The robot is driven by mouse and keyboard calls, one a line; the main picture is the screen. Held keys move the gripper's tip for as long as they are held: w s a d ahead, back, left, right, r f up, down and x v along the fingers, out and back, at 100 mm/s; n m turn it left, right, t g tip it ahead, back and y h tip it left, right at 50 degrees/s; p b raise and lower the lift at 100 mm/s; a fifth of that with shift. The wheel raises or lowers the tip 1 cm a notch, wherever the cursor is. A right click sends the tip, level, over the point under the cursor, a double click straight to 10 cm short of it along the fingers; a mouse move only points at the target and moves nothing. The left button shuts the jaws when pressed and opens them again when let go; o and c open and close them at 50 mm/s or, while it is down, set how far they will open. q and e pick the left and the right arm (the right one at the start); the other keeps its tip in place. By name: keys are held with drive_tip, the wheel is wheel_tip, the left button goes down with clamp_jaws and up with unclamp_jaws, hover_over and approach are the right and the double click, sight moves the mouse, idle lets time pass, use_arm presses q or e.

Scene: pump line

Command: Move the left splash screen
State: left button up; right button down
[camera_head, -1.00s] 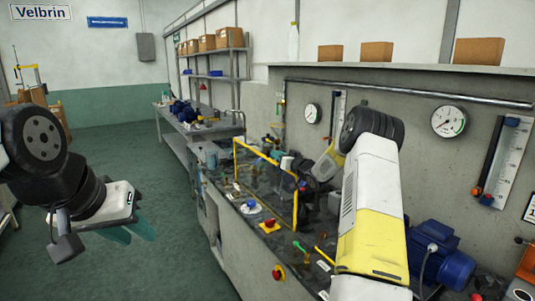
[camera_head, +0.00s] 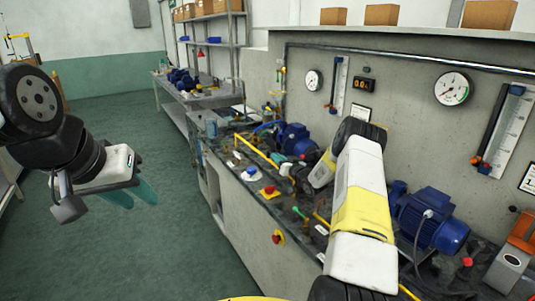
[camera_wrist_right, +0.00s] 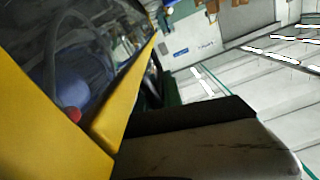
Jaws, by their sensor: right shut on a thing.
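The left splash screen (camera_head: 257,150) shows in the head view as a yellow bar low over the bench's left part; its clear pane is hard to make out. In the right wrist view, a yellow frame edge (camera_wrist_right: 118,105) with a see-through pane fills the left side, close to the camera. My right gripper (camera_head: 284,165) is at the near end of the yellow bar, shut on the screen's frame and partly hidden by its own wrist. My left gripper (camera_head: 132,193) hangs over the floor, away from the bench, open and empty with its teal fingers apart.
Gauges line the wall. The floor (camera_head: 110,240) at left is clear.

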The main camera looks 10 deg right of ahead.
drive_tip(key=shift+f, duration=0.1)
drive_tip(key=c, duration=1.5)
unclamp_jaws()
drive_tip(key=shift+s, duration=0.1)
drive_tip(key=v, duration=0.7)
drive_tip(key=shift+s+d, duration=0.2)
drive_tip(key=shift+s, duration=0.1)
